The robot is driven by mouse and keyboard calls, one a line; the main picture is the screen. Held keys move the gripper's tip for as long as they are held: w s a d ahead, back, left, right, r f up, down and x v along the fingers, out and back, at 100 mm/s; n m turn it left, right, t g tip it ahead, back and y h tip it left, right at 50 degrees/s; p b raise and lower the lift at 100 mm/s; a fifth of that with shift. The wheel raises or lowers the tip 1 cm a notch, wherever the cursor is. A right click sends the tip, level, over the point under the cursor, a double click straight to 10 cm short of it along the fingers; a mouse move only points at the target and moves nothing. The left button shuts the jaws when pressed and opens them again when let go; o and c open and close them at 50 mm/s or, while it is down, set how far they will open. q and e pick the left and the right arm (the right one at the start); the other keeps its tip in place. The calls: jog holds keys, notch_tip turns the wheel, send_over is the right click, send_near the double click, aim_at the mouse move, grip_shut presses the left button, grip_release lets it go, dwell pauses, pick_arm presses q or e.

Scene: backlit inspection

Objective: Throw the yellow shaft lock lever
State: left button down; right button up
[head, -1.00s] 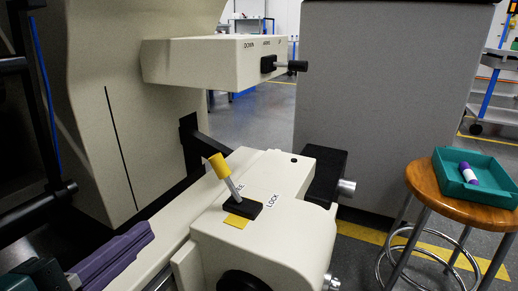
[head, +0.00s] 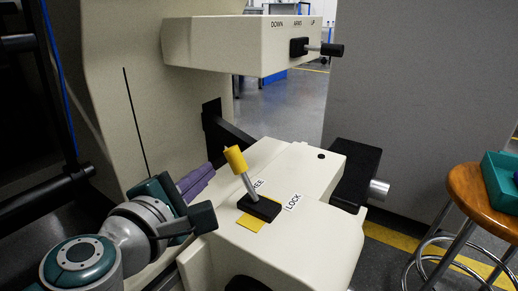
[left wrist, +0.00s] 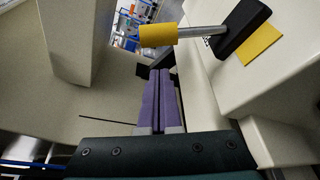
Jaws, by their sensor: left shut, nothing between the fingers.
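The yellow-capped lever (head: 236,160) stands on a black base (head: 259,208) on top of the cream machine housing. It tilts up and to the left, toward the FREE label and away from the LOCK label (head: 294,201). My left gripper (head: 204,172) has purple fingers and is shut and empty, just left of the lever, with a gap between them. In the left wrist view the fingers (left wrist: 159,100) are closed together, and the yellow cap (left wrist: 158,35) shows beyond their tips. My right gripper is not in view.
A cream box with a black-knobbed lever (head: 331,50) overhangs behind the housing. A wooden stool (head: 480,195) with a teal tray (head: 500,180) stands at the right. A grey panel (head: 420,100) fills the back right.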

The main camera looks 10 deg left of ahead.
pick_arm(q)
jog(key=shift+w+d+r, duration=0.1)
jog(key=shift+d+r, duration=0.1)
jog(key=shift+d, duration=0.25)
jog(key=shift+w+d+r, duration=0.1)
jog(key=shift+d+r, duration=0.05)
jog(key=shift+d, duration=0.35)
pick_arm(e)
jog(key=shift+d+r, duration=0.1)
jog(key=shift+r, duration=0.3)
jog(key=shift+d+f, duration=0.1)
